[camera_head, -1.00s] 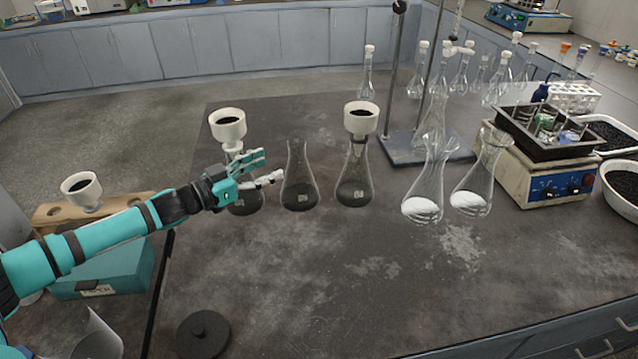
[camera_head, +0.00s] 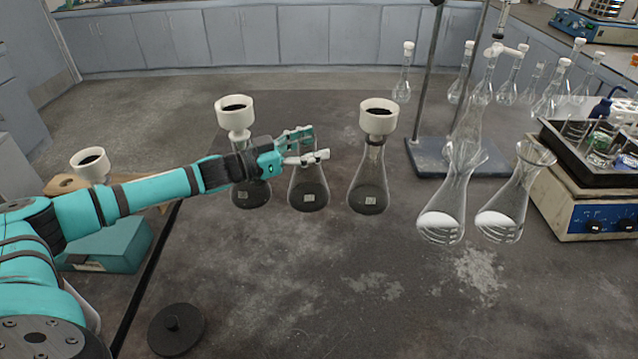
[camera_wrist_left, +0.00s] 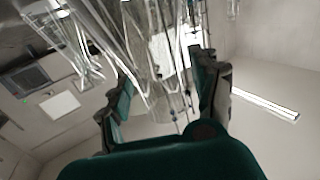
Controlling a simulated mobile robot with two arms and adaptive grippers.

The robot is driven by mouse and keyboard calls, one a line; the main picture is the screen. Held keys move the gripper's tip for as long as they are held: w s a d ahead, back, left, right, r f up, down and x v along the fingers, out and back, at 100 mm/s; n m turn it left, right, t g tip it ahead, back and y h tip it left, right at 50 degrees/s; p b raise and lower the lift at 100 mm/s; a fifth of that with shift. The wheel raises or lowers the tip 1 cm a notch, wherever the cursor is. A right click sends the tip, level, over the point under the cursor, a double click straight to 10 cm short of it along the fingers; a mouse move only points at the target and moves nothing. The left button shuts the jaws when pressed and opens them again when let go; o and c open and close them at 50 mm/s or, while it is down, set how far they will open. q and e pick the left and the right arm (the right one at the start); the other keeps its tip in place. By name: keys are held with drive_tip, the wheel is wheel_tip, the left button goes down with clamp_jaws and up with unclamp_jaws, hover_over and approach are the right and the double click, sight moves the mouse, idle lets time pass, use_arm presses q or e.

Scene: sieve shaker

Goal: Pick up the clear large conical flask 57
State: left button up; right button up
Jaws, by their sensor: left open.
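Three large clear conical flasks stand in a row on the dark bench; their small labels are too small to read. The middle flask (camera_head: 308,190) has no funnel, and my left gripper (camera_head: 314,145) is open at its neck, its fingers covering the top. The left flask (camera_head: 250,194) and right flask (camera_head: 368,185) carry white funnels with dark contents. In the left wrist view my open fingers (camera_wrist_left: 163,78) have clear glass (camera_wrist_left: 147,65) showing between and beyond them; I cannot tell contact. My right gripper is not in view.
Two conical flasks with white powder (camera_head: 441,226) (camera_head: 500,222) stand to the right, near a stand base (camera_head: 425,158) and a sieve shaker (camera_head: 575,205). A black round lid (camera_head: 176,330) lies at front left. The front middle bench is clear.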

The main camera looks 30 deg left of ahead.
use_arm(q)
drive_tip(key=shift+s+a+r, duration=0.1)
drive_tip(key=shift+s+a, duration=0.2)
drive_tip(key=shift+c, duration=0.3)
drive_tip(key=shift+s+a, duration=0.15)
drive_tip(key=shift+a, duration=0.05)
drive_tip(key=shift+c, duration=1.1)
drive_tip(key=shift+w+d, duration=0.2)
drive_tip(key=shift+d, duration=0.05)
drive_tip(key=c, duration=0.7)
drive_tip(key=shift+a, duration=0.1)
clamp_jaws()
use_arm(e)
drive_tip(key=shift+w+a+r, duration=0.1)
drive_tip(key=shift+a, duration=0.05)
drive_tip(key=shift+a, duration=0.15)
use_arm(q)
drive_tip(key=shift+r, duration=0.2)
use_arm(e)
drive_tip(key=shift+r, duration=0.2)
